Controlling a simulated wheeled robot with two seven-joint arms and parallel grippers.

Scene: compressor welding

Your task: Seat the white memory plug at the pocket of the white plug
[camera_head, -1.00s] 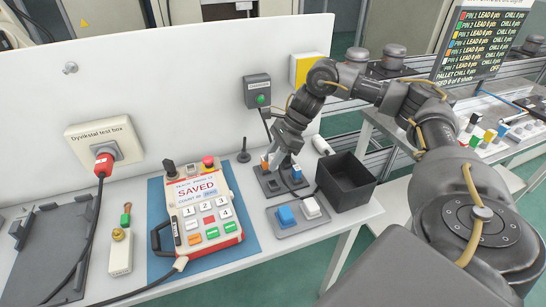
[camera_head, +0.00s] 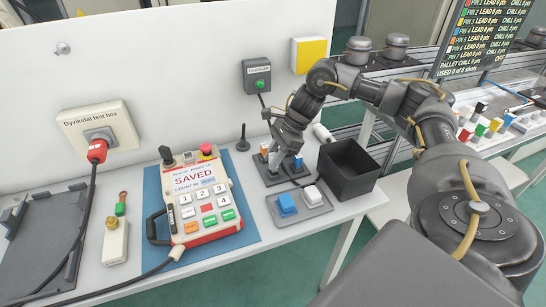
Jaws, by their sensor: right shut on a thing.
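My right gripper (camera_head: 281,150) points down at a dark two-place stand (camera_head: 274,180) on the white bench. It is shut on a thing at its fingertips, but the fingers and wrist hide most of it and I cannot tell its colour. A small orange and white piece (camera_head: 265,149) shows at the left of the stand. A small blue and white piece (camera_head: 298,161) shows at its right. A white block (camera_head: 313,194) sits on a grey tray (camera_head: 300,216) in front, beside a blue block (camera_head: 287,204). My left gripper is out of view.
A black open bin (camera_head: 349,172) stands right of the stand. A teach pendant (camera_head: 200,200) reading "SAVED" lies on a blue mat left of it. A thin black post (camera_head: 243,138) stands behind. A dark cable runs beside the stand. The bench edge is close in front.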

